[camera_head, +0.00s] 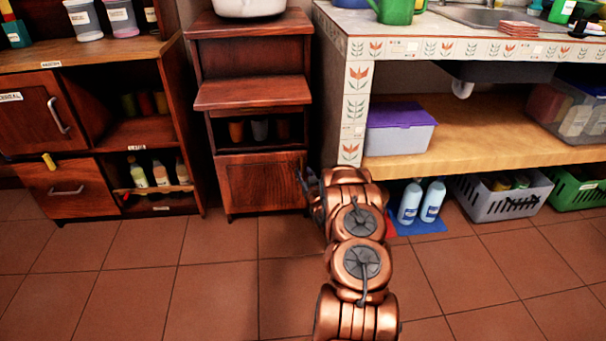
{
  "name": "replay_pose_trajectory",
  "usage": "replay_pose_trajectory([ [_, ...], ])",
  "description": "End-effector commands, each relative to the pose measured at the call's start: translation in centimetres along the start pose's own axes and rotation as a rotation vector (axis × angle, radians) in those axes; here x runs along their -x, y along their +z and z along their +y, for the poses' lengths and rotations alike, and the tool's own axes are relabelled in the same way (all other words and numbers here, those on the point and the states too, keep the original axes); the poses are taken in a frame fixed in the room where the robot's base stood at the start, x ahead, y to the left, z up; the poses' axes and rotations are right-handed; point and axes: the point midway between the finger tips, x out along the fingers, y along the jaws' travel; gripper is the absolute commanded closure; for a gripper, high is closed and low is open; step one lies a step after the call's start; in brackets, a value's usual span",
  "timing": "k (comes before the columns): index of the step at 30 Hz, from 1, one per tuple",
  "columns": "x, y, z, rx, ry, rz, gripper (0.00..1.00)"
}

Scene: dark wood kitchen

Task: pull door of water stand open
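The water stand (250,96) is a narrow dark wood unit in the middle of the view, with a white vessel (249,7) on top. Its door (262,184) is the plain wooden panel at the bottom and appears closed. My gripper (306,184) is at the door's right edge, with thin dark fingers partly hidden by my copper-coloured arm. I cannot tell whether the fingers touch the door or how far apart they are. No handle on the door is clearly visible.
An open shelf (240,128) with several cups is above the door. A wooden cabinet (90,50) stands to the left. The tiled floor (215,265) in front is clear.

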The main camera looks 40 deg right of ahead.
Motion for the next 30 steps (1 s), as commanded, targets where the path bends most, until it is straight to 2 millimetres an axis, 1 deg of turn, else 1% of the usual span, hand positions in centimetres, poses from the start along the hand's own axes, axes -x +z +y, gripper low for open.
replay_pose_trajectory([
  [3, -1.1, 0.0, 0.0, 0.002, 0.000, 0.002, 0.63],
  [6, -1.6, 0.0, 0.0, 0.001, 0.000, 0.001, 0.63],
  [15, -1.7, -0.1, 0.0, 0.000, 0.000, 0.000, 0.64],
  [25, -1.7, -0.1, 0.0, 0.000, 0.000, 0.000, 0.98],
  [26, -1.7, -0.1, 0.0, 0.000, 0.000, 0.000, 1.00],
  [30, -1.7, -0.1, 0.0, 0.000, 0.000, 0.000, 1.00],
])
